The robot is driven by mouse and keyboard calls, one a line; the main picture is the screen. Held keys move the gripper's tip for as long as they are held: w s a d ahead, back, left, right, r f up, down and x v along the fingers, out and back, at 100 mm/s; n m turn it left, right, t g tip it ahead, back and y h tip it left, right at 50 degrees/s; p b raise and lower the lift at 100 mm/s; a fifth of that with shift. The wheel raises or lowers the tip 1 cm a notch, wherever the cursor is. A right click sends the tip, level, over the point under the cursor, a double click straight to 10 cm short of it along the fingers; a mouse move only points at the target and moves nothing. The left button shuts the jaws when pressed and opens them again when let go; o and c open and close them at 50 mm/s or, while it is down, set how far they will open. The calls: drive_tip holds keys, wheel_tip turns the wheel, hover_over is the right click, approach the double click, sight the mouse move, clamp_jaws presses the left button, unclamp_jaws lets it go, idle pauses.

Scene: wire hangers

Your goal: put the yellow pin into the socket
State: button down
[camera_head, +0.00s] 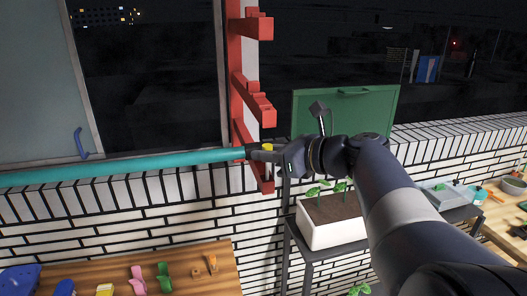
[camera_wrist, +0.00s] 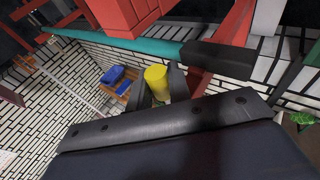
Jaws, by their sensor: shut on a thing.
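The yellow pin (camera_wrist: 156,80) is a short cylinder, held between the two dark fingers of my gripper (camera_wrist: 160,88) in the wrist view. In the head view only a small bit of the yellow pin (camera_head: 268,147) shows at my gripper (camera_head: 265,153). My gripper is beside the dark end block (camera_head: 250,152) of a long teal bar (camera_head: 120,166), in front of a red upright rack. I cannot make out the socket's opening in either view. In the wrist view the dark block (camera_wrist: 218,58) lies just beyond and right of the pin; touching or apart is unclear.
The red rack (camera_head: 236,90) has arms sticking out close to my gripper. A white planter (camera_head: 330,232) with seedlings stands on a dark stand below my arm. A wooden bench (camera_head: 195,277) with small coloured items is at lower left. A green panel (camera_head: 345,112) stands behind.

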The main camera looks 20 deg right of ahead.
drive_tip(key=shift+f+b, duration=0.45)
drive_tip(key=shift+f, duration=0.3)
drive_tip(key=c, duration=1.2)
unclamp_jaws()
drive_tip(key=shift+c, duration=0.2)
drive_tip(key=shift+s, duration=0.1)
drive_tip(key=shift+p+v, duration=0.7)
drive_tip(key=shift+v, duration=0.75)
